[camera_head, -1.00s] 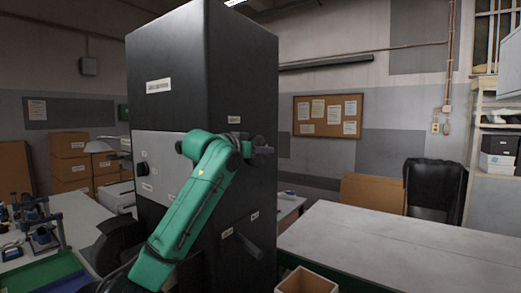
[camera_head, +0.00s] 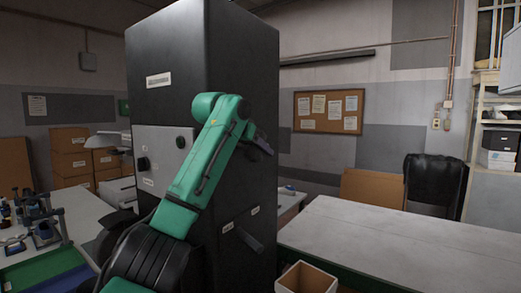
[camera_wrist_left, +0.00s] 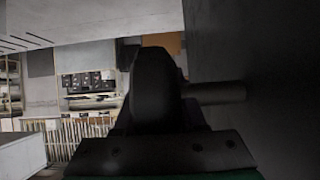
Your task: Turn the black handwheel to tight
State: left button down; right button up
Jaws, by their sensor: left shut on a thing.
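The tall black cabinet (camera_head: 160,50) fills the middle of the head view. My left gripper (camera_head: 262,146) is at its right-hand face, with the wrist tilted downward. The black handwheel (camera_wrist_left: 155,90) shows in the left wrist view as a dark rounded shape, seen about edge-on. A dark shaft (camera_wrist_left: 218,93) runs from it to the cabinet wall. My left gripper is shut on the handwheel; the fingertips are too dark to make out. In the head view the wheel is mostly hidden by my gripper. My right gripper is not in view.
A dark lever (camera_head: 248,240) sticks out low on the cabinet's right face. A pale bench (camera_head: 400,245) and open box (camera_head: 305,279) stand to the right.

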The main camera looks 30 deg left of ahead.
pick_arm(q)
jog(key=shift+c, duration=2.4)
grip_release()
jog(key=shift+w, duration=0.1)
